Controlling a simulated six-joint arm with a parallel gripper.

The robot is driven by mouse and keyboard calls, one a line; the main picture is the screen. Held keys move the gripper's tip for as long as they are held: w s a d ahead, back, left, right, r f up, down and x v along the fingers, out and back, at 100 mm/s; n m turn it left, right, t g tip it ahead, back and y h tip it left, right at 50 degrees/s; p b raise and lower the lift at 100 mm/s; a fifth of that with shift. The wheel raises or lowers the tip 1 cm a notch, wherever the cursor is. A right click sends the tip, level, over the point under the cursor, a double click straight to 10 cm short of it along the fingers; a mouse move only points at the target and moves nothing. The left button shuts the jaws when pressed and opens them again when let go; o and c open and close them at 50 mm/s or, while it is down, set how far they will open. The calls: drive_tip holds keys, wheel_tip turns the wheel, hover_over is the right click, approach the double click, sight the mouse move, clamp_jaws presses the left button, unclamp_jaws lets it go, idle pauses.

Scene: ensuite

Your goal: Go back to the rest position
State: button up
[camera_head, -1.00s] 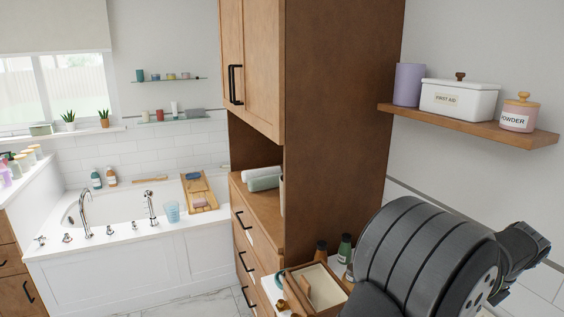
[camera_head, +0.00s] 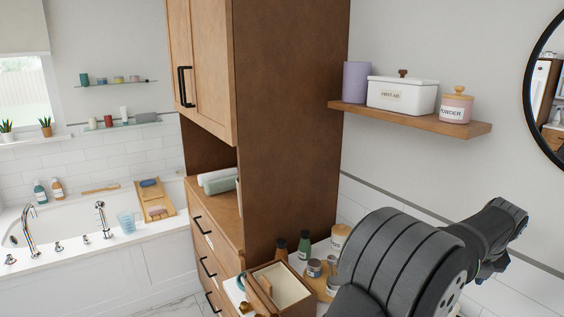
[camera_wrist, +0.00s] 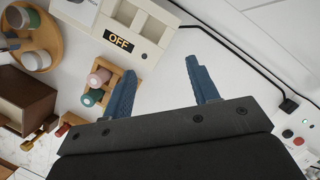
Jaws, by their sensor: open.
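My gripper (camera_wrist: 165,90) shows in the wrist view with its two blue fingers apart and nothing between them. It hangs over a white counter (camera_wrist: 235,62), beside a small wooden rack of bottles (camera_wrist: 106,82) and a pale box with an "OFF" display (camera_wrist: 135,30). In the head view my dark arm fills the lower right, and the gripper's fingers are not clearly seen there.
A wooden shelf (camera_head: 405,115) with a lavender canister, first aid box and powder jar is on the wall above my arm. A tall wooden cabinet (camera_head: 290,120) stands left. A wooden box (camera_head: 280,290) and a round tray (camera_wrist: 40,38) with jars are on the counter. A black cable (camera_wrist: 240,60) crosses it.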

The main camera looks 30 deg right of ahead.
drive_tip(key=w+d+f, duration=0.2)
drive_tip(key=w+f, duration=0.5)
drive_tip(key=w, duration=0.4)
drive_tip(key=shift+d, duration=0.4)
drive_tip(key=shift+f, duration=0.1)
drive_tip(key=o, duration=1)
drive_tip(key=w+a+r+n+g, duration=0.1)
drive_tip(key=w+a+r+n, duration=0.1)
drive_tip(key=a+r, duration=0.6)
drive_tip(key=w+a+r+n+g, duration=0.1)
drive_tip(key=w+a+r+n, duration=0.15)
drive_tip(key=a+r, duration=0.45)
drive_tip(key=s+a+r+n+g+h, duration=0.1)
drive_tip(key=s+a+r+n, duration=0.15)
drive_tip(key=a, duration=0.65)
drive_tip(key=s+a+r+n+g+h, duration=0.1)
drive_tip(key=a+r+n+g, duration=0.15)
drive_tip(key=a, duration=0.65)
drive_tip(key=shift+m+t, duration=0.35)
drive_tip(key=shift+t, duration=0.1)
drive_tip(key=x, duration=0.9)
drive_tip(key=shift+s+a+f, duration=0.25)
drive_tip(key=shift+s, duration=0.05)
